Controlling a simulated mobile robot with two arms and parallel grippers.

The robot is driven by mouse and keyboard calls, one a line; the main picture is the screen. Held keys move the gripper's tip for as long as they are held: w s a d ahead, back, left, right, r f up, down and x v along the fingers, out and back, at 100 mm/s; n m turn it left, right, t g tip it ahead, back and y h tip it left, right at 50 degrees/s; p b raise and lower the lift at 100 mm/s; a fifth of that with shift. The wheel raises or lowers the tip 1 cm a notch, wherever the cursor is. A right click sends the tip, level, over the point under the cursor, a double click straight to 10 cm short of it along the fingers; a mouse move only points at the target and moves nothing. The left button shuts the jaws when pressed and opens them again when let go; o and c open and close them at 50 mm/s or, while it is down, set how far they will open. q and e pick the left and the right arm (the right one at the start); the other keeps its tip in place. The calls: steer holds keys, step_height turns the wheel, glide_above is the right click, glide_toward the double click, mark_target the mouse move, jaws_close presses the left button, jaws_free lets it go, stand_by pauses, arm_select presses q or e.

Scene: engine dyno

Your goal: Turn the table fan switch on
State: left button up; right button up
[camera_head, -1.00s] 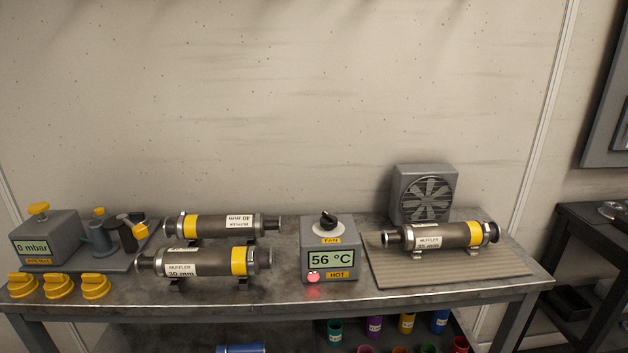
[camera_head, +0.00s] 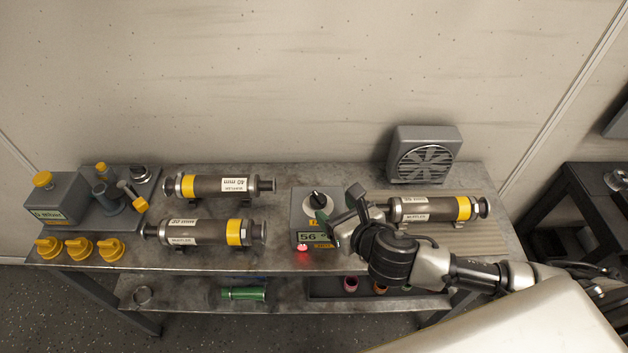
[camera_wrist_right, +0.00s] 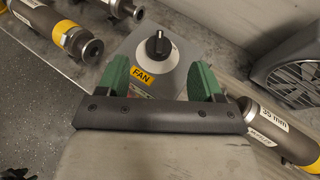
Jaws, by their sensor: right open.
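The fan switch is a black knob (camera_head: 318,200) on a white dial on top of a grey control box (camera_head: 299,208). It also shows in the right wrist view (camera_wrist_right: 158,47), above the yellow FAN label (camera_wrist_right: 143,76). The box's display (camera_head: 308,237) is partly hidden by my right gripper, and a red light (camera_head: 303,247) glows below it. The table fan (camera_head: 425,158) stands at the back right. My right gripper (camera_head: 332,224) is open and empty, its green-padded fingers (camera_wrist_right: 160,80) spread just in front of the knob, apart from it. My left gripper is not in view.
A muffler (camera_head: 425,210) on a ribbed mat lies right of the box, close to my right arm. Two mufflers (camera_head: 215,187) (camera_head: 205,232) lie to the left. Yellow knobs (camera_head: 80,250) and a pressure unit (camera_head: 58,200) are at the far left.

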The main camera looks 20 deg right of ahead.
mark_target(317, 195)
steer(key=x, duration=0.9)
steer(key=shift+w+a+f+p, duration=0.1)
steer(key=shift+w+p, duration=0.05)
steer(key=shift+p, duration=0.2)
steer(key=c, duration=0.9)
